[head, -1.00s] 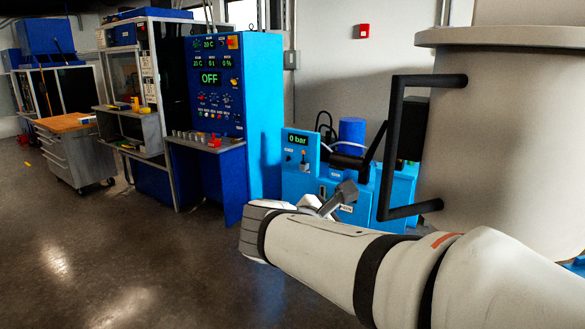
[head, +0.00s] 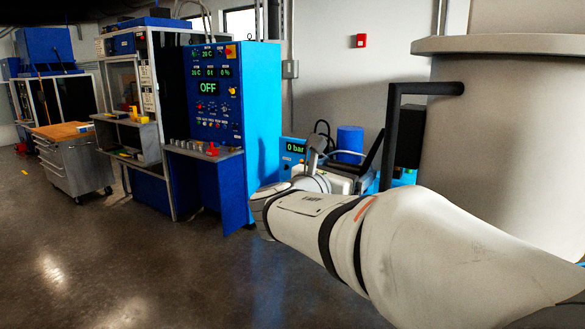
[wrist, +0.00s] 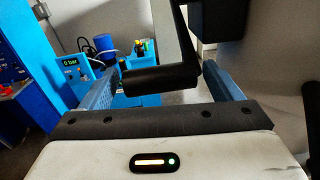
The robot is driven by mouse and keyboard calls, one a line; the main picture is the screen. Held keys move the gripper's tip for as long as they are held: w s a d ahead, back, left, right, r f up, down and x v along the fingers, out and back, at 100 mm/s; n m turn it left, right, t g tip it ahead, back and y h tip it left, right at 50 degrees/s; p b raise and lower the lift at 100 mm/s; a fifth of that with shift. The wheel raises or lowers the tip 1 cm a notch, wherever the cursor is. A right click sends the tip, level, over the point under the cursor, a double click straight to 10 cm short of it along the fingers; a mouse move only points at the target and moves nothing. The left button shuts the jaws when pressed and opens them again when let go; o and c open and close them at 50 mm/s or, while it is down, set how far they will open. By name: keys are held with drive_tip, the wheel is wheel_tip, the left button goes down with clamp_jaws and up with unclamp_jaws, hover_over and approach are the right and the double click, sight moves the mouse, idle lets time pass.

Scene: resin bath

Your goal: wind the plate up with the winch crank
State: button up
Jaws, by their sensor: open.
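The winch crank shows in the wrist view as a black cylindrical grip (wrist: 162,78) on a flat arm that rises from its right end. In the head view the dark crank arm (head: 373,157) slants beside the large tank, its lower part hidden by my arm. My gripper (wrist: 162,88) is open. In the wrist view the grip lies between the two fingers, ahead of the palm; I cannot tell whether either finger touches it. In the head view my gripper (head: 317,148) is partly hidden by its own wrist. I cannot make out the plate.
The large pale tank (head: 510,130) with a black bracket handle (head: 390,125) stands close on the right. A blue unit reading 0 bar (head: 294,148) is behind my gripper. A blue control cabinet (head: 260,100) stands left. The floor at front left is clear.

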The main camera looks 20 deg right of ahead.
drive_tip(key=shift+w+d, duration=0.2)
drive_tip(key=shift+d, duration=0.1)
drive_tip(key=shift+c, duration=0.3)
